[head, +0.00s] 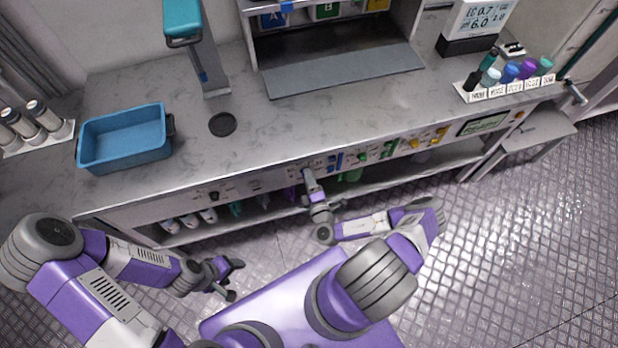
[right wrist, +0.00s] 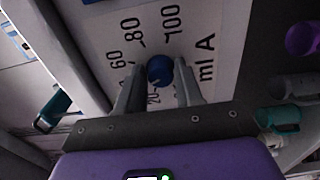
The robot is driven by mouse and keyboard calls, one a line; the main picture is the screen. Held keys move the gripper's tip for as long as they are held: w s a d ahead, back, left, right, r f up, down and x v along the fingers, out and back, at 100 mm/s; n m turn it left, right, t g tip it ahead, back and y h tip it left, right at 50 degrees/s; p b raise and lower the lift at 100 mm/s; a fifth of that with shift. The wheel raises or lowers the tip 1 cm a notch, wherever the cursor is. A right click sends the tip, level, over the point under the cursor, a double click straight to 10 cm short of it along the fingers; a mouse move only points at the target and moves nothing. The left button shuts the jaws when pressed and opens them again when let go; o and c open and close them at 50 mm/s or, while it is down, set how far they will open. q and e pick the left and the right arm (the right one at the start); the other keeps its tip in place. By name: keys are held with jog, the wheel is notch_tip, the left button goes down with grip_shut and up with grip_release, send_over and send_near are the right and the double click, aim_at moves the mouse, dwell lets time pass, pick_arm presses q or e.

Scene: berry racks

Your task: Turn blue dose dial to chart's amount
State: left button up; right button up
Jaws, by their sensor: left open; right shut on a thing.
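The blue dose dial (right wrist: 160,69) is a round knob on a white panel marked "ml A". Printed numbers 60, 80 and 100 show around it, and a 20 is partly covered. My right gripper (right wrist: 160,80) is shut on the dial, with one finger on each side. I cannot make out a pointer on the knob. In the head view my right gripper (head: 307,173) is at the counter's front panel and hides the dial. My left gripper (head: 232,281) is open and empty, low in front of the counter. I cannot identify a dose chart in either view.
More blue, green and yellow controls line the front panel (head: 400,146) to the right, near a small screen (head: 483,124). A blue tub (head: 125,140) and several capped bottles stand on the counter. A shelf below holds bottles.

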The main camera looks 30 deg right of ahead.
jog(key=o, duration=1)
jog(key=shift+w, duration=0.1)
jog(key=v, duration=0.7)
jog(key=shift+s+a+p, duration=0.1)
jog(key=shift+s+p, duration=0.2)
jog(key=shift+s, duration=0.05)
